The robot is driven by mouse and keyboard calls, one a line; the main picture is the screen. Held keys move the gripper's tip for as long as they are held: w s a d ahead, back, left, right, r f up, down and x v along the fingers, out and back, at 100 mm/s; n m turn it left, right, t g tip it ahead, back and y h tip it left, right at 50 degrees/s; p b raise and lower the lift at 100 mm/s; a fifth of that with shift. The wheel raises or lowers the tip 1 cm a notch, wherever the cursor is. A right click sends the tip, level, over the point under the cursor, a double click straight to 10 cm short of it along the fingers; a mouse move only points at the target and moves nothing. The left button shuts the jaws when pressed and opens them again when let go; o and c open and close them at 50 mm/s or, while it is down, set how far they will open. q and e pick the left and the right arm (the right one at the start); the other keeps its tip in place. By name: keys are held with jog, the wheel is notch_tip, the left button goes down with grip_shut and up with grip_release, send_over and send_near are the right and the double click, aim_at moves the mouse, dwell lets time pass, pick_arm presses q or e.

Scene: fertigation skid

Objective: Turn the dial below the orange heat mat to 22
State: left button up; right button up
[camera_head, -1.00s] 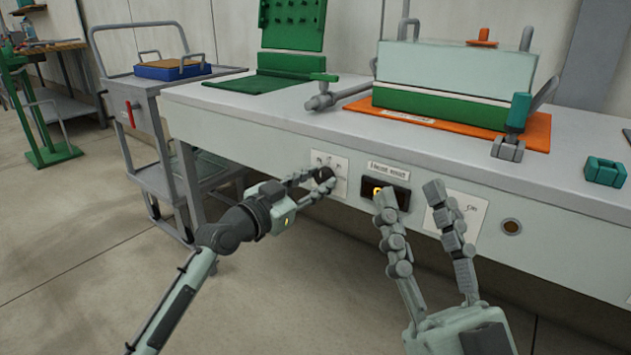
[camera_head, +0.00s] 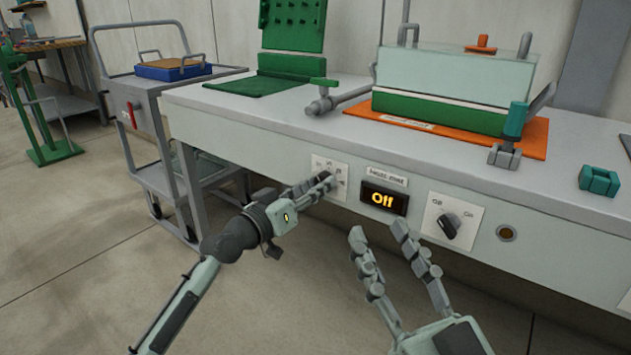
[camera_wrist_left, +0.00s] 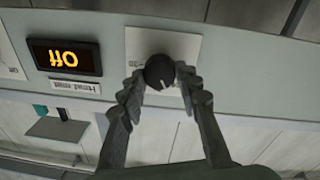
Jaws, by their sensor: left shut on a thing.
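The orange heat mat (camera_head: 527,136) lies on the bench under a green and pale box. On the bench front below are a dark round dial on a white scale plate, a black display (camera_head: 384,199) reading "Off", and a black Off/On knob (camera_head: 449,225). My left gripper (camera_head: 322,184) is shut on the dial, hiding most of it in the head view. The left wrist view shows the dial (camera_wrist_left: 159,71) between both fingertips, with a white pointer mark; its scale figures are unreadable. My right gripper (camera_head: 379,232) is open and empty, in front of the bench below the display.
A grey cart (camera_head: 150,100) stands left of the bench. A teal clamp (camera_head: 514,125) stands at the mat's right corner, and a small teal block (camera_head: 599,181) lies further right. A round brass-coloured fitting (camera_head: 507,233) is right of the knob.

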pick_arm(q)
jog(key=shift+n+t+p, duration=0.3)
jog(key=shift+n+p, duration=1.85)
jog(key=shift+n, duration=4.05)
pick_arm(e)
jog(key=s+d+f+g+h, duration=0.1)
jog(key=d+f+g+h, duration=0.2)
jog(key=f, duration=0.7)
jog(key=s+d+f+g+h, duration=0.1)
jog(key=d+f+g+h, duration=0.2)
jog(key=d+f+g, duration=0.4)
jog(key=shift+d+f+m+g+h, duration=0.3)
jog(key=shift+d+f+h, duration=0.15)
jog(key=shift+f, duration=1)
pick_arm(q)
jog(key=o, duration=1.2)
jog(key=shift+f, duration=0.1)
jog(key=shift+c, duration=0.2)
